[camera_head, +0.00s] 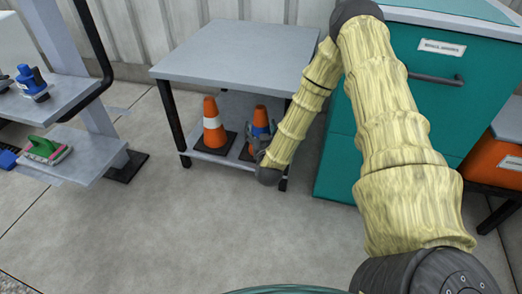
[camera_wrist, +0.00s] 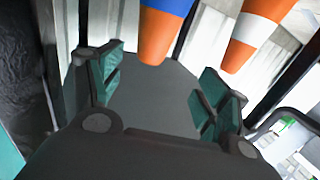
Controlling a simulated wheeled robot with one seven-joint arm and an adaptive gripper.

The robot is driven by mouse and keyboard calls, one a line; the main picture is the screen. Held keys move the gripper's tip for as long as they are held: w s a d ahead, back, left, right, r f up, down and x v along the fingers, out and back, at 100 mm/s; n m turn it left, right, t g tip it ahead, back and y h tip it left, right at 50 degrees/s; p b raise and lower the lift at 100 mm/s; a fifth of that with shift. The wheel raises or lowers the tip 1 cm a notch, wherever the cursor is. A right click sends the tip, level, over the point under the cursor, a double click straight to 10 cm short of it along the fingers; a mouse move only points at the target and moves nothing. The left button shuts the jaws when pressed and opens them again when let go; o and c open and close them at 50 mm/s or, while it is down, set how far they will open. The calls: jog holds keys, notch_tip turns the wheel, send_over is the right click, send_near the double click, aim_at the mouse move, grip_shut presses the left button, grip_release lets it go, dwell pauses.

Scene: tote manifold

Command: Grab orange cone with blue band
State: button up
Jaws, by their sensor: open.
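The orange cone with a blue band (camera_head: 261,116) stands on the lower shelf of the grey table, at the right, partly hidden by my arm and gripper. In the wrist view the same cone (camera_wrist: 157,42) appears upside down at the top, its orange tip lying in line with the gap between my fingers. My gripper (camera_wrist: 160,88) is open, with one green-padded finger on each side and nothing held. I cannot tell whether it touches the cone. In the head view my gripper (camera_head: 264,142) is at the table's front right, close to that cone.
An orange cone with a white band (camera_head: 213,124) stands to the left on the same shelf. The grey tabletop (camera_head: 235,52) is bare above, and dark legs frame the shelf. A teal cabinet (camera_head: 336,160) stands close to the right. The floor in front is clear.

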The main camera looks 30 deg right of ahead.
aim_at(261, 113)
jog(key=b+x, duration=0.1)
jog(key=x, duration=0.2)
jog(key=b+x, duration=0.1)
jog(key=x, duration=0.2)
jog(key=shift+s+d+b, duration=0.1)
jog(key=shift+d+b, duration=0.2)
jog(key=shift+w+d+b, duration=0.3)
jog(key=shift+w+b, duration=0.05)
jog(key=shift+b, duration=0.15)
jog(key=shift+d+r+b+x, duration=0.15)
jog(key=shift+b+x, duration=0.55)
jog(key=shift+x, duration=0.35)
jog(key=shift+d+r+b+x, duration=0.15)
jog(key=shift+b+x, duration=0.55)
jog(key=shift+x, duration=0.35)
jog(key=shift+s+a, duration=0.1)
jog(key=shift+c, duration=0.2)
grip_shut()
